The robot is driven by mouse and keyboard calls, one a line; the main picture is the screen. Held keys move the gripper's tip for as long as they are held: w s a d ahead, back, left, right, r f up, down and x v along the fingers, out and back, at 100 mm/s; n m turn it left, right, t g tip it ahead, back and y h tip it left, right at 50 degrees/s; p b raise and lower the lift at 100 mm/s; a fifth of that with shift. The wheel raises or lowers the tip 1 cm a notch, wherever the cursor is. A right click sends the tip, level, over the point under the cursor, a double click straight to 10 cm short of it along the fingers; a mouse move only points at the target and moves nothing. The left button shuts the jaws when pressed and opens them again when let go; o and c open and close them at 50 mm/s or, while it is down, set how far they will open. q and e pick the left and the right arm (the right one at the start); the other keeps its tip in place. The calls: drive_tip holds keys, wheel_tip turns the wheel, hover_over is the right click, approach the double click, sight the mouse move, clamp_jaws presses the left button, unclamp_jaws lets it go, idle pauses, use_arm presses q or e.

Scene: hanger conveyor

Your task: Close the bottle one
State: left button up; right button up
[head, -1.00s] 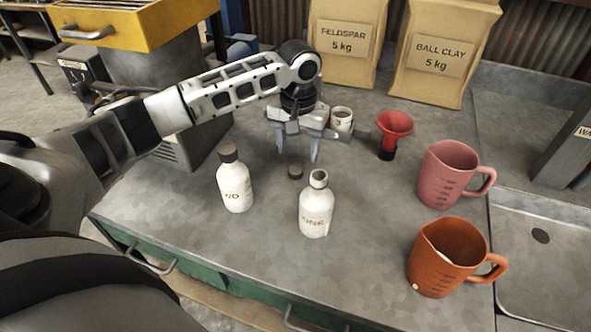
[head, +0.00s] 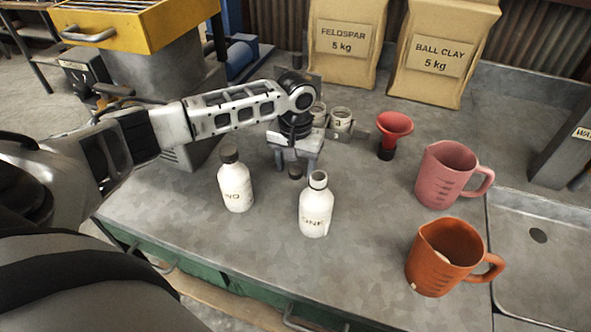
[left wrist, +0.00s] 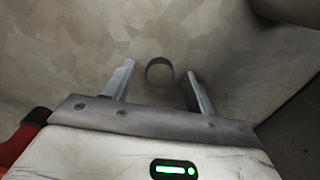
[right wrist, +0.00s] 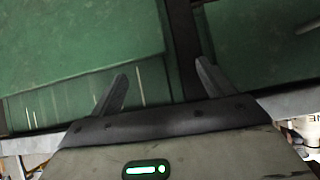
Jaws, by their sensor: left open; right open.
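The white bottle labelled ONE (head: 315,208) stands upright and uncapped on the bench, its round mouth showing. A small dark cap (head: 295,172) lies on the bench just behind it. My left gripper (head: 295,170) is open and points down at the cap, with a finger on each side of it. In the left wrist view the cap (left wrist: 159,70) shows between and a little beyond the fingertips. A second white bottle (head: 236,187), with a dark cap on, stands to the left. My right gripper (right wrist: 160,80) is open and empty, facing green drawer fronts; the head view does not show it.
A pink jug (head: 447,178) and an orange jug (head: 440,262) stand on the right, near the sink (head: 535,250). A red funnel (head: 394,127) and small jars (head: 341,119) stand behind. The bench front (head: 240,250) is clear.

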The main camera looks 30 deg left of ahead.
sight(296, 170)
use_arm(q)
drive_tip(key=shift+c, duration=0.4)
drive_tip(key=c, duration=1)
wheel_tip(296, 170, up, 10)
